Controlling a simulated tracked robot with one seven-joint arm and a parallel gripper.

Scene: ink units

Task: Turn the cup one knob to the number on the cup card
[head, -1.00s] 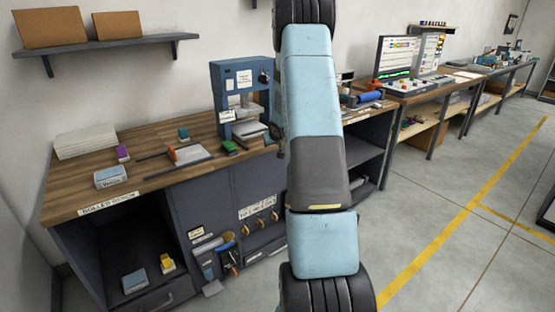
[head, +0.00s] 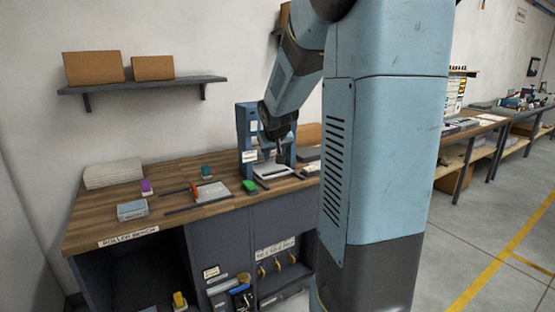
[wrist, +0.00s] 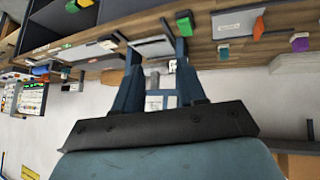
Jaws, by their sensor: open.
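The blue press-like machine (head: 246,124) stands at the back of the wooden bench in the head view, with a white label (head: 249,156) low on its left post. My arm covers much of its front, so I cannot make out the cup one knob or read a cup card. My gripper (head: 281,161) points down in front of the machine, with its fingers small and dark. In the wrist view my gripper (wrist: 150,31) is open, and its fingers frame the machine, where pale labels (wrist: 154,102) show too small to read. No contact can be made out.
A shelf (head: 145,86) with two brown boxes hangs at the upper left.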

